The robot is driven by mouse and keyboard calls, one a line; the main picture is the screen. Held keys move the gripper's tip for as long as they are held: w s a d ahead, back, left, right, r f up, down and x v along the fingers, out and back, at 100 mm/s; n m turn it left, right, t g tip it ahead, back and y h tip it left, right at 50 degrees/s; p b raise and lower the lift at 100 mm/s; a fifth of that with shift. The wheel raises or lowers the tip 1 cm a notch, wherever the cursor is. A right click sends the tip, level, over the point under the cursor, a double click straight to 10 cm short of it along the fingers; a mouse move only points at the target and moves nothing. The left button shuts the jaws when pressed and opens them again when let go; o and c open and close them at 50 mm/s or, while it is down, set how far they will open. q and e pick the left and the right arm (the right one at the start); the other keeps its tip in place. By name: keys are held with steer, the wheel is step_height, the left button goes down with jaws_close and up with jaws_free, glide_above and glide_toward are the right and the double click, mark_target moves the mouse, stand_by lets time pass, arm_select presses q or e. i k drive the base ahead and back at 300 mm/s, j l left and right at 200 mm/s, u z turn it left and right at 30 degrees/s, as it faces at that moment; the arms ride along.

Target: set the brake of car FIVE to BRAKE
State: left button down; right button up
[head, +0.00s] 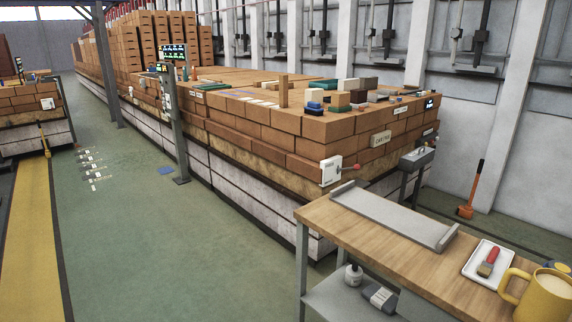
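The brick-loaded car bears a plate (381,139) that appears to read CAR FIVE, on its near end. A white brake box (331,170) sits at the car's near corner, low on the brickwork. A lever with a red knob (356,167) sticks out from the box to the right, roughly level. The lettering on the box is too small to read. Neither of my grippers shows in the head view, so nothing is seen touching the lever.
A wooden-topped bench (400,245) stands in front of the car's near end, with a grey tray (395,215), a white dish (488,263) and a yellow mug (545,298). A grey pedestal box (416,158) stands right of the lever.

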mark_target(356, 167)
steer(key=i+j+z, duration=0.2)
steer(key=i+z, duration=0.2)
steer(key=i, duration=0.15)
steer(key=i+j+z, duration=0.3)
steer(key=i+z, duration=0.15)
steer(key=i+j+z, duration=0.55)
steer(key=z, duration=0.15)
steer(key=i+j+z, duration=0.2)
steer(key=j+z, duration=0.2)
steer(key=i+j+z, duration=0.15)
steer(key=j+z, duration=0.2)
steer(key=j, duration=0.2)
